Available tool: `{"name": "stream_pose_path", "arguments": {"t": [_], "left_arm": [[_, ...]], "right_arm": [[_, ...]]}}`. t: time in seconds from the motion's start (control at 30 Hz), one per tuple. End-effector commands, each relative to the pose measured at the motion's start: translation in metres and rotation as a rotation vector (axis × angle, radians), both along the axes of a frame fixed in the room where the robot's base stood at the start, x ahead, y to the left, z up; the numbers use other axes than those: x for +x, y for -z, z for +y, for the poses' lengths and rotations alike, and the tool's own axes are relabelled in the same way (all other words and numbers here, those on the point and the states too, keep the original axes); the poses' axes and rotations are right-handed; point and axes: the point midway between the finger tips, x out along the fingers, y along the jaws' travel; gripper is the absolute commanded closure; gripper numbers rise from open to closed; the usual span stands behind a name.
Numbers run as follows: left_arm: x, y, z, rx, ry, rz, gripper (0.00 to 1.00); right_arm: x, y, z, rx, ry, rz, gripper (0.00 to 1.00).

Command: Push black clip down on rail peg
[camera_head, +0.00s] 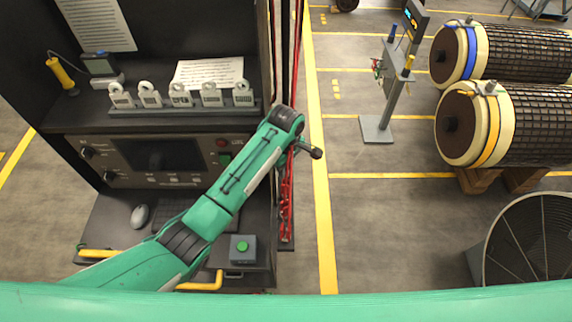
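My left arm comes in from the lower left, and its dark end (305,148) is beside the cabinet's right edge, in front of red cables. I cannot make out its fingers or whether they hold anything. I cannot pick out a black clip or a rail peg with certainty. Red cables (287,205) run down a narrow upright strip at the cabinet's right side, partly behind my arm. A grey rail (132,112) on the cabinet shelf carries several white ring-topped pieces (181,97). My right gripper is out of view.
The cabinet holds a control panel (157,153), a mouse (139,216) and a green-button box (243,249). A grey stand (376,129) and two large rotors (520,53) (530,125) are at the right. A round fan-like drum (535,245) is lower right. Floor between is clear.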

Motion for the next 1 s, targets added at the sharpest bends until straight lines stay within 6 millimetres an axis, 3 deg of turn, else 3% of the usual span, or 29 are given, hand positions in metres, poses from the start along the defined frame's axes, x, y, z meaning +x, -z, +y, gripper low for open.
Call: {"name": "stream_pose_path", "arguments": {"t": [1.0], "left_arm": [[0.0003, 0.0089, -0.0001, 0.0, 0.001, -0.001, 1.0]], "right_arm": [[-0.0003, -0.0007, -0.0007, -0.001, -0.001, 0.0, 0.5]]}}
